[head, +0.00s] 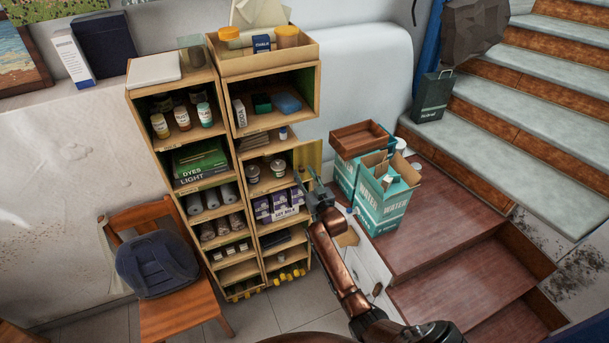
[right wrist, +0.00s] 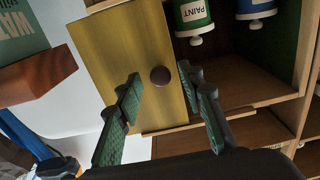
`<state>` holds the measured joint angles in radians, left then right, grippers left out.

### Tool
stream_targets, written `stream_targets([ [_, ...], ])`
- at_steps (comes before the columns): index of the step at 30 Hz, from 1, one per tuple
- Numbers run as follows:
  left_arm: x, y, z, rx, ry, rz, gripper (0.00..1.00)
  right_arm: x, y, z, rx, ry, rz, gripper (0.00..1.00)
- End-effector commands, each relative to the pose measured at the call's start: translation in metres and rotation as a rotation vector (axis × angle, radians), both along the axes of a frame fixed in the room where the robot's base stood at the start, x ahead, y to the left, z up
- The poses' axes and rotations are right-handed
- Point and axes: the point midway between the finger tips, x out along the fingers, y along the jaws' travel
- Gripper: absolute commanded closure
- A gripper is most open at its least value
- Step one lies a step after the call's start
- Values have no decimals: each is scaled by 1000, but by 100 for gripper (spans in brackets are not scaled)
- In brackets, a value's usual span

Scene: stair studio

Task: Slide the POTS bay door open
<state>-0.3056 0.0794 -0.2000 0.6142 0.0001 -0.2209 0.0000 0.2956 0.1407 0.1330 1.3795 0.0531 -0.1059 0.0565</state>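The yellow bay door (head: 309,157) stands at the right side of a shelf bay holding two white-lidded jars (head: 278,167). I cannot read which bay is labelled POTS. In the right wrist view the door (right wrist: 118,50) is a flat brass-coloured panel with a round dark knob (right wrist: 160,76). The bay beside it is uncovered and shows jars marked PAINT (right wrist: 193,15). My right gripper (right wrist: 160,88) is open, its two fingers on either side of the knob in the picture; contact cannot be told. In the head view my right gripper (head: 306,181) is just below the door. My left gripper is out of view.
The wooden shelf unit (head: 233,134) holds bottles, books and purple boxes. A chair (head: 180,305) with a blue backpack stands left.

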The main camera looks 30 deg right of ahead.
Motion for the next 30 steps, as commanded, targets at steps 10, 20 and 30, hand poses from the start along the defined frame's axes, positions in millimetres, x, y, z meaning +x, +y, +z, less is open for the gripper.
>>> stream_targets([
  [10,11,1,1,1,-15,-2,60,-16,0,-2,0,1,-1,65],
  [20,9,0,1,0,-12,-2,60,-82,6,-2,0,2,-1,65],
  [30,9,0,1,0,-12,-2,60,-119,9,0,0,0,0,65],
])
